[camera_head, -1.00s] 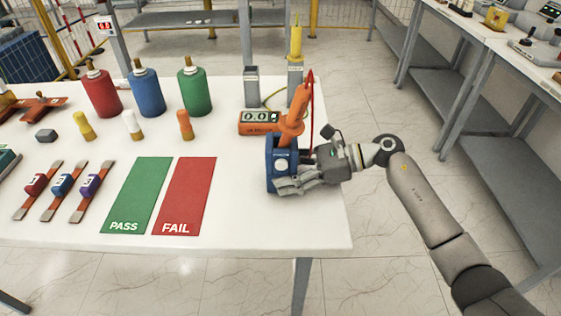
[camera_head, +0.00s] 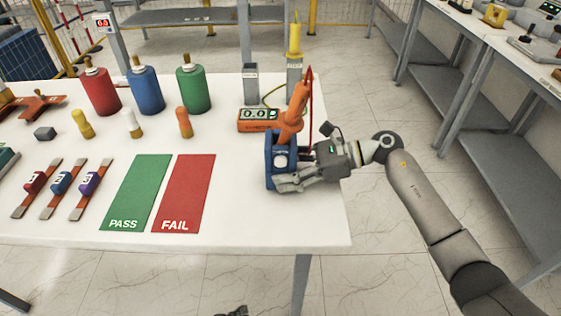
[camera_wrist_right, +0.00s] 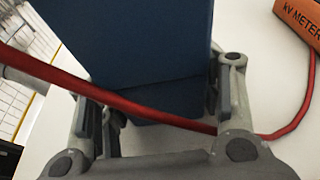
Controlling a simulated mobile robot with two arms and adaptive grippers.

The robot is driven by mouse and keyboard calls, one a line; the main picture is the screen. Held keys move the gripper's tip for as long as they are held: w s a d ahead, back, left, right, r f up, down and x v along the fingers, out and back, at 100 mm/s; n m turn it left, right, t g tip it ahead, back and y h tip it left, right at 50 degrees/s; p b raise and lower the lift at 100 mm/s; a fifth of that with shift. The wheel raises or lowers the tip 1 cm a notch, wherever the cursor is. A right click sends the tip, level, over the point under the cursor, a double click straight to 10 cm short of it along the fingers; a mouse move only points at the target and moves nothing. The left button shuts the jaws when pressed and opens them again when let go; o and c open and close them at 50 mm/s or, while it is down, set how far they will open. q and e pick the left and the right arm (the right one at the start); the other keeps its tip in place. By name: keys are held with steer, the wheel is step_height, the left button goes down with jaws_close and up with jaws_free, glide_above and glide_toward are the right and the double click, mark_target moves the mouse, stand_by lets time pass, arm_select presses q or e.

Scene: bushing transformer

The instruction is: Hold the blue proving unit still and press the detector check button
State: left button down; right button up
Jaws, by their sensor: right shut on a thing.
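The blue proving unit (camera_head: 271,166) stands near the table's right edge and fills the upper middle of the right wrist view (camera_wrist_right: 145,45). My right gripper (camera_head: 285,184) is shut on its lower part, with a finger on either side in the wrist view (camera_wrist_right: 158,112). The orange detector (camera_head: 291,120) rises tilted from the top of the unit. A pale round spot shows on the unit's front. I cannot make out the detector check button. A small dark piece at the bottom edge (camera_head: 236,311) looks like the tip of my left gripper; its opening is hidden.
An orange kV meter (camera_head: 258,120) stands behind the unit. A red cable (camera_wrist_right: 110,96) crosses in front of the unit in the wrist view. Green PASS (camera_head: 136,192) and red FAIL (camera_head: 184,193) mats lie to the left. The table front is clear.

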mark_target(281, 161)
arm_select(q)
steer(key=d+r+t+h, duration=0.1)
steer(key=d+r+h, duration=0.25)
steer(key=r, duration=0.85)
steer(key=d+r+n+t+h, duration=0.15)
steer(key=d+r, duration=0.35)
steer(key=r, duration=0.7)
steer(key=d+r+t+h, duration=0.1)
steer(key=d+r+h, duration=0.25)
steer(key=r, duration=0.75)
steer(key=w+a+r+m+t, duration=0.1)
steer(key=w+r+m, duration=0.1)
steer(key=r, duration=0.6)
steer(key=shift+w+t, duration=0.35)
steer(key=shift+w, duration=0.2)
steer(key=shift+w+r, duration=0.1)
steer(key=shift+w, duration=0.05)
steer(key=shift+w, duration=4.3)
steer(key=shift+w, duration=0.1)
steer(key=shift+w, duration=0.3)
